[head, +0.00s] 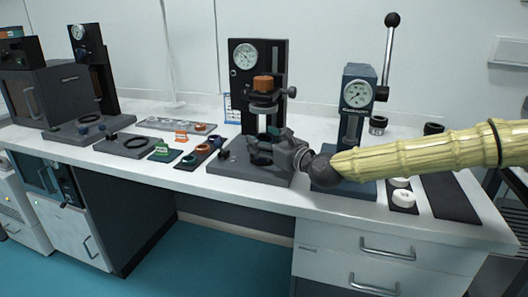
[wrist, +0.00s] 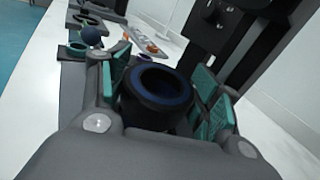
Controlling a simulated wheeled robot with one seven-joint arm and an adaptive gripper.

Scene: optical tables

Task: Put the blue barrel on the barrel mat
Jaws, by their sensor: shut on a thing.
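The blue barrel (wrist: 163,84) is a dark, hollow cylinder with a blue rim, seen from above in the wrist view. My gripper (wrist: 155,92) is shut on it, with teal finger pads on either side. In the head view my gripper (head: 268,143) is in front of the middle gauge press (head: 243,85), low over its grey base (head: 228,160). The barrel is hard to make out there, so I cannot tell whether it touches the base. Several dark mats lie on the bench; I cannot tell for certain which is the barrel mat.
A second press with a long lever (head: 357,98) stands right. White round parts (head: 402,198) and a bare dark mat (head: 451,198) lie near the bench's right end.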

